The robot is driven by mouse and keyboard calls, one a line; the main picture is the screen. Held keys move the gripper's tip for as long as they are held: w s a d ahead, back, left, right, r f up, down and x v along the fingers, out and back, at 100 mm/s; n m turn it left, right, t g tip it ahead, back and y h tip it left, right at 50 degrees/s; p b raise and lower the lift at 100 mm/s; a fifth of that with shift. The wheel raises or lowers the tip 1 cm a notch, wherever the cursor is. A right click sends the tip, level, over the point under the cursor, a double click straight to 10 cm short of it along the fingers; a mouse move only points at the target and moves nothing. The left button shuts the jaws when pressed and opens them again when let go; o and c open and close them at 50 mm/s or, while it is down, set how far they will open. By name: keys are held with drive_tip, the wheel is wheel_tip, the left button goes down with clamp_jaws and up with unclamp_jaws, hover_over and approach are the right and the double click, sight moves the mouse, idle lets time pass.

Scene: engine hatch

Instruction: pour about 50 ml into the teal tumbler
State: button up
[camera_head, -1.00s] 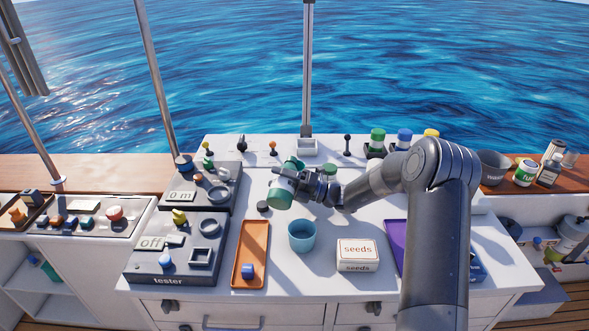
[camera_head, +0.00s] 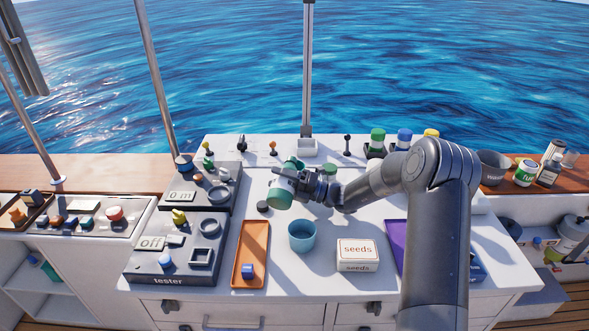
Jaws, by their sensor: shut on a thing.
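The teal tumbler (camera_head: 302,237) stands upright and open on the white worktop. No stream of liquid shows. The inside of the bottle and the level in the tumbler cannot be made out.
An orange tray (camera_head: 250,252) with a blue block (camera_head: 247,270) lies left of the tumbler. A seeds box (camera_head: 357,254) stands to the right. A dark round cap (camera_head: 262,206) lies behind left. The tester panel (camera_head: 175,262) is further left; a purple tray (camera_head: 394,240) is right.

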drive_tip(key=shift+w+f+n+g, duration=0.15)
drive_tip(key=shift+f+n+g, duration=0.15)
drive_tip(key=shift+f+n, duration=0.6)
drive_tip(key=r+n, duration=0.2)
drive_tip(key=r, duration=0.3)
drive_tip(key=shift+w+d+r+n+g, duration=0.15)
drive_tip(key=shift+w+n+g, duration=0.1)
drive_tip(key=shift+n+g, duration=0.15)
drive_tip(key=n, duration=0.2)
drive_tip(key=w+n+g, duration=0.1)
drive_tip(key=n, duration=0.1)
drive_tip(key=shift+r+h, duration=0.3)
drive_tip(key=shift+h, duration=0.1)
drive_tip(key=shift+s+f+n+b, duration=0.35)
drive_tip(key=shift+f+n, duration=0.4)
drive_tip(key=shift+n, duration=0.15)
drive_tip(key=n, duration=0.1)
drive_tip(key=n+g+h, duration=0.1)
drive_tip(key=n, duration=0.1)
drive_tip(key=shift+s+n, duration=0.3)
drive_tip(key=shift+s, duration=0.1)
drive_tip(key=shift+s+f+n+h, duration=0.1)
drive_tip(key=shift+f+n+h, duration=0.1)
drive_tip(key=shift+n, duration=0.35)
drive_tip(key=shift+f+n+h, duration=0.1)
drive_tip(key=shift+n+h, duration=0.1)
drive_tip(key=shift+n, duration=0.35)
